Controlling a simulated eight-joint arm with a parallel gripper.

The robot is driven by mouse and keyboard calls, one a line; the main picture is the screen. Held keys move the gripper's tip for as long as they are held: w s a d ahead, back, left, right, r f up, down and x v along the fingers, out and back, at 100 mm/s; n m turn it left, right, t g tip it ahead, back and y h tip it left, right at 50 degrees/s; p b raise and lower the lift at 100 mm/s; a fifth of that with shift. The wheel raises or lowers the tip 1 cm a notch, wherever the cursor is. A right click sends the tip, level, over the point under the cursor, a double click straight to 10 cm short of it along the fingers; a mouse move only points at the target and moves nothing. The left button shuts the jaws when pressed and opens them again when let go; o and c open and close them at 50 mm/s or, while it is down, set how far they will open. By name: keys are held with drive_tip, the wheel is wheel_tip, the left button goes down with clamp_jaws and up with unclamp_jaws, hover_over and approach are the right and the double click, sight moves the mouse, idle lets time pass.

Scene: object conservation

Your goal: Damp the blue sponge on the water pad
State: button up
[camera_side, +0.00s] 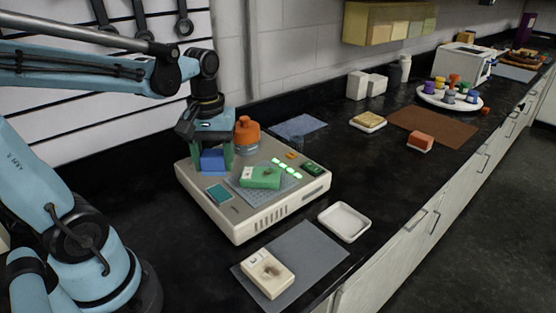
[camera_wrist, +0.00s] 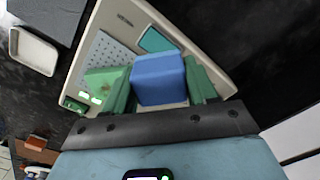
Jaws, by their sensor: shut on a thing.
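My gripper (camera_side: 213,152) is shut on the blue sponge (camera_side: 212,162), a block held between its green fingers over the left back part of a beige device (camera_side: 245,220). The sponge also shows between the fingers in the wrist view (camera_wrist: 159,78). A small teal pad (camera_side: 219,193), which looks like the water pad, lies on the device top, in front of the sponge in the side view. The teal pad also shows beyond the sponge in the wrist view (camera_wrist: 155,40). I cannot tell whether the sponge touches the device top.
A green block (camera_side: 260,177) sits on a perforated plate (camera_side: 266,192) on the device. An orange-capped bottle (camera_side: 247,133) stands close behind my gripper. An empty white tray (camera_side: 344,222) and a grey mat (camera_side: 315,250) with a cream block (camera_side: 268,272) lie in front.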

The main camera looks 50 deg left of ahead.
sight(219, 192)
drive_tip(key=shift+f, duration=2.45)
drive_tip(key=shift+f, duration=0.6)
drive_tip(key=shift+r, duration=0.1)
drive_tip(key=shift+r, duration=3.45)
